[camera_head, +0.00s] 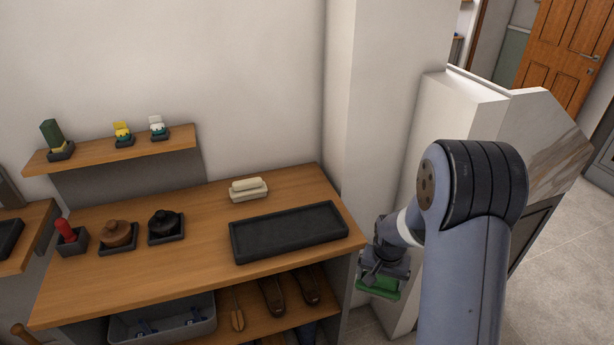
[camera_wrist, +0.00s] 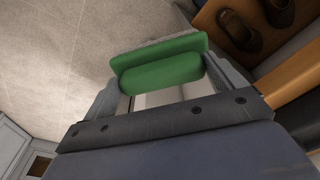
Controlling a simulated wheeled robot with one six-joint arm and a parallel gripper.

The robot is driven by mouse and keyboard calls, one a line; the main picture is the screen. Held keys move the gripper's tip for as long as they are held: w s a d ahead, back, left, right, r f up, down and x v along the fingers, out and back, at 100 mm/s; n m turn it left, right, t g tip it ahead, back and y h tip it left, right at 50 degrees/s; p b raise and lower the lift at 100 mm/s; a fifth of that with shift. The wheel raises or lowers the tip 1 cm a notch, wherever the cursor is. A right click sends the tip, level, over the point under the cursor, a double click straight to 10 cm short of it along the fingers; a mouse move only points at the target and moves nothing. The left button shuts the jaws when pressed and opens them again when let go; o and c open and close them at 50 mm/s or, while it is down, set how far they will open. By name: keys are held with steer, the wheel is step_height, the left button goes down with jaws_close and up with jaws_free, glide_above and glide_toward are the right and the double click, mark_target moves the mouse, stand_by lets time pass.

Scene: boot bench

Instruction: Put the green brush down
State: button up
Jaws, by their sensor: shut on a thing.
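The green brush (camera_wrist: 165,67) is held between the two fingers of my gripper (camera_wrist: 162,88) in the wrist view. Its green back faces the camera, and a strip of grey bristles shows along its far edge. In the head view the green brush (camera_head: 378,288) hangs under my gripper (camera_head: 384,272), just right of the bench's right end and below its top. It is over the floor, apart from the bench. My arm stands in front of part of the white unit behind.
A shelf (camera_head: 120,153) above holds small items. Shoes (camera_head: 272,296) and a grey bin (camera_head: 165,322) sit below.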

steer(key=shift+r+p, duration=0.35)
steer(key=shift+r, duration=0.45)
steer(key=w+a+r+n, duration=0.4)
steer(key=a+r, duration=0.2)
steer(key=r, duration=0.2)
steer(key=w+a+r+n+y, duration=0.1)
steer(key=w+a+r+n, duration=0.3)
steer(key=r, duration=0.5)
steer(key=shift+w+a, duration=0.15)
steer(key=shift+a, duration=0.8)
steer(key=shift+f, duration=0.1)
